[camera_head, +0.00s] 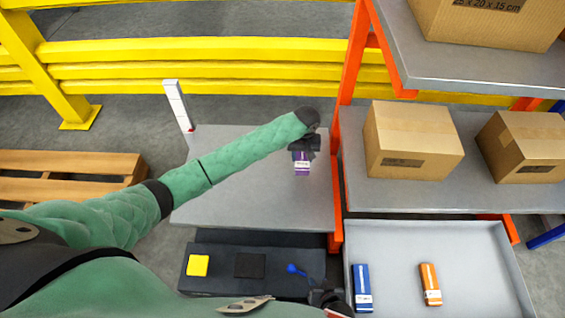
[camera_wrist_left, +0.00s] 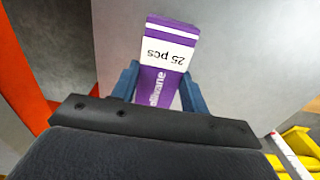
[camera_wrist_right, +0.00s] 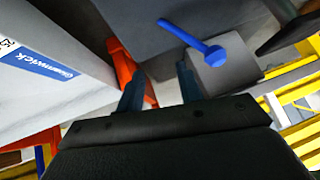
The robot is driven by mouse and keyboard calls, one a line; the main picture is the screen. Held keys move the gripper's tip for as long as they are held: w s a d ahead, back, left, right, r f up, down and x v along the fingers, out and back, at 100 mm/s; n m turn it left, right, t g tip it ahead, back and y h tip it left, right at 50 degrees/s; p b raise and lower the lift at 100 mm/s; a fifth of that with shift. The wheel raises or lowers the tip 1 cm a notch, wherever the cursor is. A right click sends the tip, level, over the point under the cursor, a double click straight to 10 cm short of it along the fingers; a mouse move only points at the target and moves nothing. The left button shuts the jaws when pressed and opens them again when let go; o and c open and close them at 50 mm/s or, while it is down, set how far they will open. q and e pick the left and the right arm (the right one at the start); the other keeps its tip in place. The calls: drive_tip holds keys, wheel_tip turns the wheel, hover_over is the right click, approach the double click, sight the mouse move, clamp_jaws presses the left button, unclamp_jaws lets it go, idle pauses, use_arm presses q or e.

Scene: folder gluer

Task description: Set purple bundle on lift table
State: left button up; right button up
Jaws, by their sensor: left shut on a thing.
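The purple bundle (camera_head: 302,166) has a white label band and sits in my left gripper (camera_head: 304,145), over the right part of the grey lift table (camera_head: 235,200). In the left wrist view the bundle (camera_wrist_left: 166,60) is between the two blue fingers, its "25 pcs" end pointing away. The grey top (camera_wrist_left: 235,50) lies behind it. I cannot tell whether the bundle touches the table. My right gripper (camera_wrist_right: 158,88) is open and empty, near the dark bench and the tray's left edge.
A grey tray (camera_head: 400,236) holds a blue bundle (camera_head: 362,288) and an orange bundle (camera_head: 430,284). Cartons (camera_head: 412,142) stand on the shelf, right of an orange post (camera_head: 338,170). A dark bench (camera_head: 222,262) carries a yellow pad (camera_head: 197,265) and a blue tool (camera_head: 297,269).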

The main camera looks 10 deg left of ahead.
use_arm(q)
drive_tip(key=a+f, duration=0.1)
drive_tip(key=a, duration=0.1)
drive_tip(key=w+a+f, duration=0.1)
drive_tip(key=a, duration=0.1)
drive_tip(key=w+a+f, duration=0.1)
drive_tip(key=a+f, duration=0.1)
drive_tip(key=shift+b, duration=0.35)
drive_tip(key=shift+f+b, duration=0.3)
drive_tip(key=shift+f, duration=1.6)
drive_tip(key=shift+s+f, duration=0.1)
drive_tip(key=o, duration=1)
